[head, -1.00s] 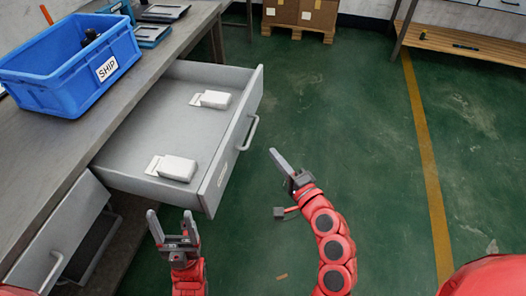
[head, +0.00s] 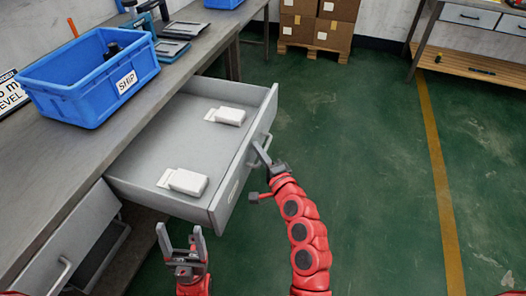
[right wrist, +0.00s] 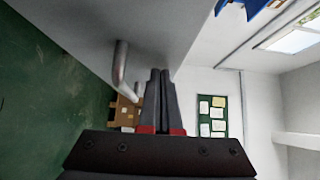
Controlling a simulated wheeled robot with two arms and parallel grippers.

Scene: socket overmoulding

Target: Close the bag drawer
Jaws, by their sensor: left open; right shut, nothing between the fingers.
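The bag drawer (head: 150,155) is pulled out from under the workbench. It holds two stacks of white bags, one near the back (head: 226,116) and one near the front (head: 184,182). Its bar handle (head: 262,150) is on the front face and also shows in the right wrist view (right wrist: 121,66). My right gripper (head: 262,153) is shut and empty, its fingertips close to the drawer front by the handle; I cannot tell whether they touch. In the right wrist view the closed fingers (right wrist: 160,88) lie beside the drawer front (right wrist: 150,25). My left gripper (head: 180,236) is open and empty, below the drawer's near corner.
A blue SHIP bin (head: 90,85) stands on the workbench (head: 50,170). Cardboard boxes (head: 318,25) stand on a pallet at the back. The green floor to the right is clear.

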